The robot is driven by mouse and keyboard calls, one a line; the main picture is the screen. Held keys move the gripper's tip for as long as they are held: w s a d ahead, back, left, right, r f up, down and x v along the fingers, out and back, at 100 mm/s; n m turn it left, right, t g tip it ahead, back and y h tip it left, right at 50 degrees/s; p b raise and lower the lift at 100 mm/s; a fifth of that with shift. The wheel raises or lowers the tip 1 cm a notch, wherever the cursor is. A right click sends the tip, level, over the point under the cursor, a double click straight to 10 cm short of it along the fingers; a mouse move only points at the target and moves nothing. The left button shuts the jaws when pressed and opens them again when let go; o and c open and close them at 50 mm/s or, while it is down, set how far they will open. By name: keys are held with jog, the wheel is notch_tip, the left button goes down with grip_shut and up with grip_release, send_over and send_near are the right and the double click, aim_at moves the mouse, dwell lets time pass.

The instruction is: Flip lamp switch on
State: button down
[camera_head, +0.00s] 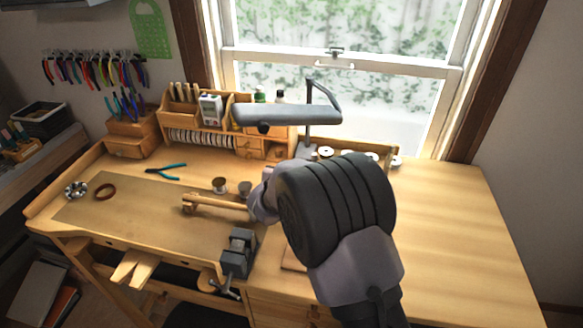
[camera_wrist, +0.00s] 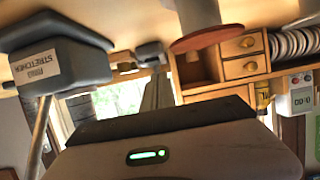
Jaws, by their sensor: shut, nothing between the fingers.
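The grey desk lamp (camera_head: 275,114) stands at the back of the bench in the head view. Its long flat head reaches left from a bent arm (camera_head: 325,95). A small dark knob (camera_head: 263,128) shows under the head; I cannot tell whether it is the switch. My gripper (camera_wrist: 165,122) shows at the bottom of the wrist view as a dark body with a green light. It is shut and empty. In the head view my arm hides the gripper tips; the arm's end lies in front of and below the lamp, apart from its head.
A wooden organizer (camera_head: 246,142) with a meter (camera_head: 210,110) stands behind the lamp's left side. A vise (camera_head: 239,253) sits at the front edge, teal pliers (camera_head: 166,172) at left. A grey block marked "stretcher" (camera_wrist: 60,60) is close in the wrist view. The right bench top is clear.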

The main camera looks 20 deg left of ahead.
jog(key=p+v, duration=0.2)
jog(key=v, duration=1)
jog(key=s+d+r+m+g+y+b, duration=0.1)
jog(key=s+d+r+m+g+y, duration=0.3)
jog(key=d+r, duration=0.85)
jog(key=s+d+f+g+h, duration=0.1)
jog(key=s+d, duration=0.4)
jog(key=s, duration=0.3)
jog(key=s+d+f+g+h+b, duration=0.1)
jog(key=s+d, duration=0.4)
jog(key=s, duration=0.3)
jog(key=s+d+f+m+g, duration=0.1)
jog(key=s+d+g, duration=0.1)
jog(key=s+d, duration=0.3)
jog(key=s, duration=0.3)
jog(key=shift+s+d+h, duration=0.35)
jog(key=shift+s+h, duration=0.05)
